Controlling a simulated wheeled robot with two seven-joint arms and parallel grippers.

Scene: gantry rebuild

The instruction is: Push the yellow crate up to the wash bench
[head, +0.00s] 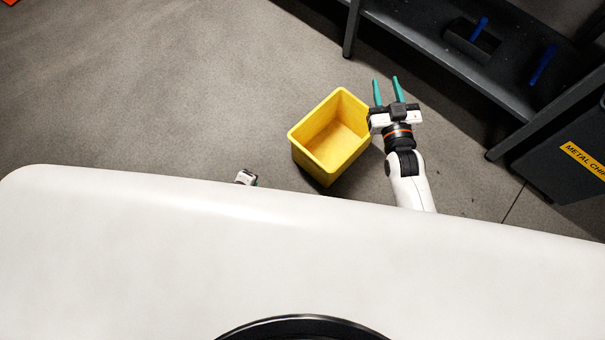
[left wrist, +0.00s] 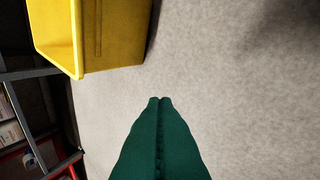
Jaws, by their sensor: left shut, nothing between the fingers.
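The yellow crate (head: 312,148) stands upright on the grey floor, open at the top, and looks empty inside. A dark bench (head: 440,58) with a lower shelf stands at the upper right, with a floor gap between it and the crate. My right gripper (head: 386,90) is beside the crate's right side, its teal fingers apart and empty, pointing toward the bench. My left gripper (left wrist: 160,99) is shut and empty in the left wrist view. The crate (left wrist: 112,35) shows there beyond its fingertips, to the upper left, with floor visible between. White bodywork hides most of my left arm in the head view.
A dark bin (head: 565,160) with a yellow metal-chip label stands right of the bench leg. A grey tray with a blue-handled item (head: 478,30) and another blue item (head: 543,64) lie on the shelf. Floor left of the crate is clear.

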